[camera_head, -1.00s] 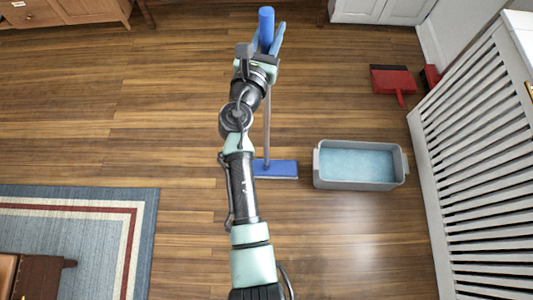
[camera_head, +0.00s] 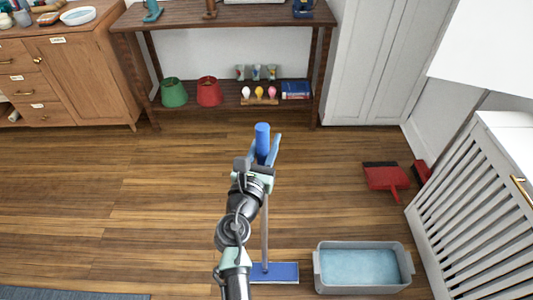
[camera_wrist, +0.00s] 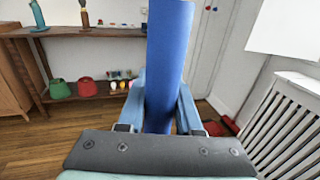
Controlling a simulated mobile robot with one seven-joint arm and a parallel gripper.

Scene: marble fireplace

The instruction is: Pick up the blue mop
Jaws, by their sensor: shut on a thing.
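The blue mop has a thick blue handle top (camera_head: 262,138), a thin grey pole (camera_head: 265,232) and a flat blue head (camera_head: 272,272). It stands upright, its head at floor level; I cannot tell whether the head touches the floor. My gripper (camera_head: 264,153) is shut on the blue handle near its top. In the wrist view the handle (camera_wrist: 168,60) rises between the two blue fingers of my gripper (camera_wrist: 160,100), which press on it from both sides. The lower pole is partly hidden by my arm in the head view.
A grey tub of water (camera_head: 362,268) stands right of the mop head. A red dustpan (camera_head: 386,177) lies farther back, beside a white slatted radiator cover (camera_head: 475,200). A brown shelf table (camera_head: 230,103) and wooden cabinet (camera_head: 85,75) line the back.

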